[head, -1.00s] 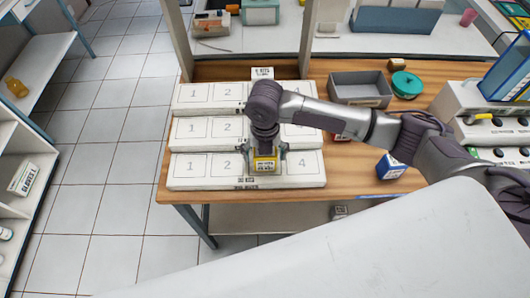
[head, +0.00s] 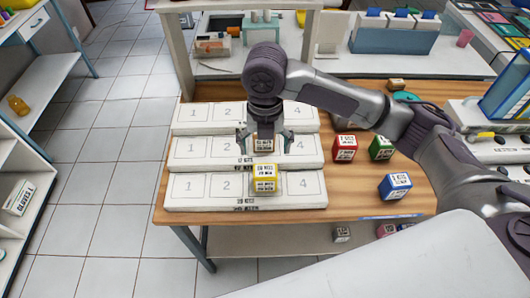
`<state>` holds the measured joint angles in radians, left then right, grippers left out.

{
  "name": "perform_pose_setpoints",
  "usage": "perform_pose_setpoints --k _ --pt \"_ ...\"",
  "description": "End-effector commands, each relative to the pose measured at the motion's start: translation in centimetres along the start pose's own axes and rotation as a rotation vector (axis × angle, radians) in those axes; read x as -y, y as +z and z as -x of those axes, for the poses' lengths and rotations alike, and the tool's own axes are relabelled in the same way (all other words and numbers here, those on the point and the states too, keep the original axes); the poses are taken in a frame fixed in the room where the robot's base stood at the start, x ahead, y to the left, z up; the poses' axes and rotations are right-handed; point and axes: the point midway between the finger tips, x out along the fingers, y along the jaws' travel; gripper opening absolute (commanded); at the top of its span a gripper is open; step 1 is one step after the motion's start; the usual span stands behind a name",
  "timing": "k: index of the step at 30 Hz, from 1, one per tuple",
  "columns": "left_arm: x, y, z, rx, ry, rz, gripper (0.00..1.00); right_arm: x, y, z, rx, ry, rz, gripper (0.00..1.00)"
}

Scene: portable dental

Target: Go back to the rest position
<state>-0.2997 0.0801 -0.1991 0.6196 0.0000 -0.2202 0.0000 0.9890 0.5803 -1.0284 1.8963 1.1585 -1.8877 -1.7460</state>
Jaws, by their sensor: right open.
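My right gripper (head: 265,140) is open and hangs above the trays, its fingers pointing down, apart from the yellow box. The yellow box (head: 265,172) with a white printed label sits on slot 3 of the front numbered tray (head: 190,190). A box with a white label and brownish edges (head: 264,144) shows between the fingers, over slot 3 of the middle tray (head: 190,153); the fingers partly frame it and I cannot tell its distance from them. The back tray (head: 190,115) is partly hidden by my gripper. My left gripper is not in view.
A red box (head: 344,148), a green box (head: 381,148) and a blue box (head: 395,186) stand on the wooden table (head: 350,200) right of the trays. My right arm crosses above the table. The tiled floor (head: 105,190) at left is clear.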

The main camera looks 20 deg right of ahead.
Motion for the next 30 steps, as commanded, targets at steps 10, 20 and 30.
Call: perform_pose_setpoints --k 10,20,30 --pt "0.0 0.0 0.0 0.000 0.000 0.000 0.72 0.0 0.0 0.1 0.000 0.001 0.000 0.89" --pt "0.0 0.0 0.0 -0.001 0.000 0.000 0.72 -1.4 -1.8 -1.8 -0.009 0.059 -0.103 0.89" --pt "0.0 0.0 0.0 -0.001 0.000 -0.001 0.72 -4.8 -8.7 -7.4 -0.123 0.354 -0.913 0.89"
